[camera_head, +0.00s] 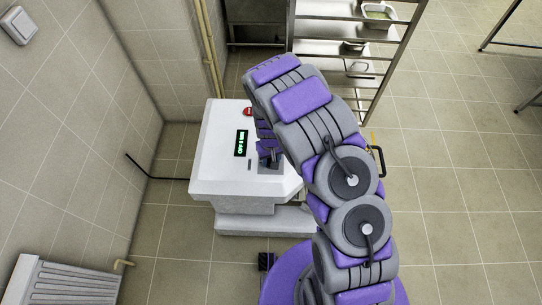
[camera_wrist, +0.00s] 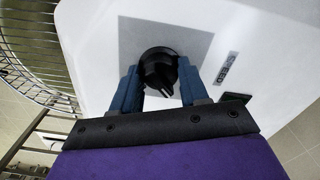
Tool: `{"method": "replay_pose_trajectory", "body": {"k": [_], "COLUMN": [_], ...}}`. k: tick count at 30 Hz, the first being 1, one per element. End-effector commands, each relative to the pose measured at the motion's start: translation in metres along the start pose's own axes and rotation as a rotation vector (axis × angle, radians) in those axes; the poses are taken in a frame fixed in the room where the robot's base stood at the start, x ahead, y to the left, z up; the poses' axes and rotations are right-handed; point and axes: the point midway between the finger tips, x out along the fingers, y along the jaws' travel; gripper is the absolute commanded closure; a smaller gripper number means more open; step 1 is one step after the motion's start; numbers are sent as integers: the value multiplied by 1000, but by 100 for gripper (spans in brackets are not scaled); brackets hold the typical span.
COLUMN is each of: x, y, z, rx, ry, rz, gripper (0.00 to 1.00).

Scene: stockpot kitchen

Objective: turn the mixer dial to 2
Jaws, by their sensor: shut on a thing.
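The mixer (camera_head: 222,150) is a white machine with a green-lit display (camera_head: 242,143) and a red button (camera_head: 248,111) on its top; the display's text is too small to read surely. In the wrist view the black dial (camera_wrist: 158,68) sits on a grey panel (camera_wrist: 195,45) of the white housing (camera_wrist: 265,40), beside a "SPEED" label (camera_wrist: 227,68). My gripper (camera_wrist: 157,82) has its two blue fingers on either side of the dial, shut on it. In the head view my arm hides the dial and most of the gripper. The dial's number marks are not visible.
A wire guard (camera_wrist: 40,45) curves along the left of the wrist view. A metal shelf rack (camera_head: 335,18) with containers stands behind the mixer. A tiled wall (camera_head: 75,75) and radiator (camera_head: 65,283) are at left. Open tiled floor (camera_head: 450,200) lies at right.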

Motion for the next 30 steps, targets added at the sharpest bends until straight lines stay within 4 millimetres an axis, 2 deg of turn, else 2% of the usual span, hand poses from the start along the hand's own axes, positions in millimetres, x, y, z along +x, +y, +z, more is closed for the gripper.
{"method": "replay_pose_trajectory", "body": {"k": [1, 7, 18, 19, 26, 30], "x": [-6, -4, -2, -2, -2, -2], "y": [0, 0, 0, 0, 0, 0], "z": [-3, -3, -4, -4, -2, -1], "rx": [46, 194, 225, 225, 224, 224], "ry": [8, 9, 12, 12, 7, 6], "rz": [0, 0, 0, 0, 0, -1], "gripper": [86, 86, 86, 54, 32, 30]}}
